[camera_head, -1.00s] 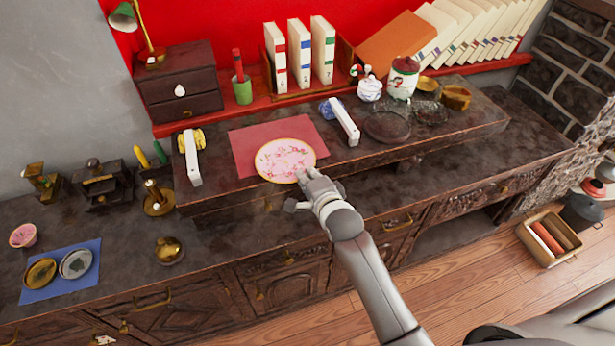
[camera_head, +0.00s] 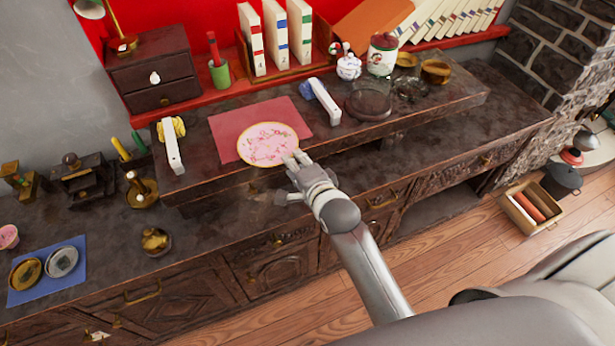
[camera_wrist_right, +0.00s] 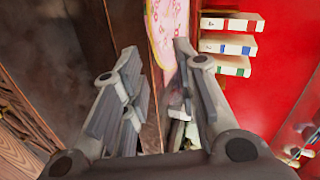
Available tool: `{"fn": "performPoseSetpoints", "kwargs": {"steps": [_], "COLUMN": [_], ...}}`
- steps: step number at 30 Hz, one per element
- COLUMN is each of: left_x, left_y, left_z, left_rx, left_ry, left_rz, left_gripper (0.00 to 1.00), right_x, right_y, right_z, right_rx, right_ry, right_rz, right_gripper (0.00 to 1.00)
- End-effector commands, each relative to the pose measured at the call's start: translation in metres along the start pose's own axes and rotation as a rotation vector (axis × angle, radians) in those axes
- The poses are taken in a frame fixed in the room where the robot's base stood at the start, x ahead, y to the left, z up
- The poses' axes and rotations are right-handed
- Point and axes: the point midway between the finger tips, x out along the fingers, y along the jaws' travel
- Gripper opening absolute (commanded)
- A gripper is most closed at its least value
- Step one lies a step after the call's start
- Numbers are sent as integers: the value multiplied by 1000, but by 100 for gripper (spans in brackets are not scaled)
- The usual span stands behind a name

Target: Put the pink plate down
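The pink plate (camera_head: 266,146), patterned with a yellow rim, lies at the front edge of the red mat (camera_head: 232,124) on the raised dark shelf. Its near part extends past the mat. My right gripper (camera_head: 296,157) is at the plate's right front rim, with its fingertips overlapping the rim in the head view. In the right wrist view the fingers of my right gripper (camera_wrist_right: 157,50) are spread apart. My left gripper is not in view.
A glass dish (camera_head: 368,104) and a lidded jar (camera_head: 381,55) are farther right. Books (camera_head: 275,38) stand behind. The lower counter left of my right arm has clear room.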

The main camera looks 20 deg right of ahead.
Motion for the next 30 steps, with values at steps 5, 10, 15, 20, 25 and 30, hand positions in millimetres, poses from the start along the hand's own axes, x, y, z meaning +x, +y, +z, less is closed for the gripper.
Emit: {"fn": "performPoseSetpoints", "kwargs": {"steps": [5,10,15,20,25,30], "left_x": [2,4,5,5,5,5], "left_y": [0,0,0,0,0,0], "left_z": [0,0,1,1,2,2], "left_rx": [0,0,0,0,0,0], "left_ry": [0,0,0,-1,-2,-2], "left_rz": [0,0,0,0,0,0], "left_gripper": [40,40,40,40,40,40], "right_x": [-31,-56,-72,-78,-78,-70], "right_y": [1,1,0,0,0,19], "right_z": [0,0,0,0,0,6], "right_rx": [1,0,1,0,-1,-44], "right_ry": [0,1,0,0,1,-13], "right_rz": [1,0,1,0,0,33], "right_gripper": [28,28,28,28,28,28]}}
